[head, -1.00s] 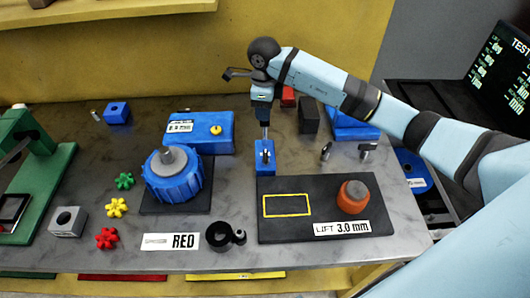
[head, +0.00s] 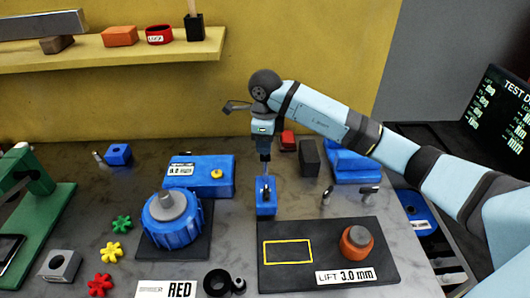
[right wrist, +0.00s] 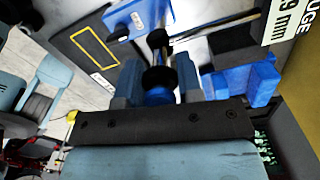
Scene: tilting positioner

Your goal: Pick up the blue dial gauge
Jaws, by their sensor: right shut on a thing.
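My right gripper (head: 263,146) points down over the bench, above a small blue block (head: 265,198). In the right wrist view its two fingers (right wrist: 158,88) are closed on the blue dial gauge (right wrist: 158,97), a round blue part with black parts and a stem beyond it. In the head view the gripper mostly hides the gauge body, and a thin stem reaches down toward the block. I cannot tell whether the stem touches the block. My left gripper is out of view.
A black plate (head: 300,279) with a yellow outline and an orange-red knob lies in front. A blue rotary unit (head: 171,225) stands left, with a blue labelled box (head: 212,185) behind it. A black block (head: 309,157) and a blue stand (head: 355,165) are to the right.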

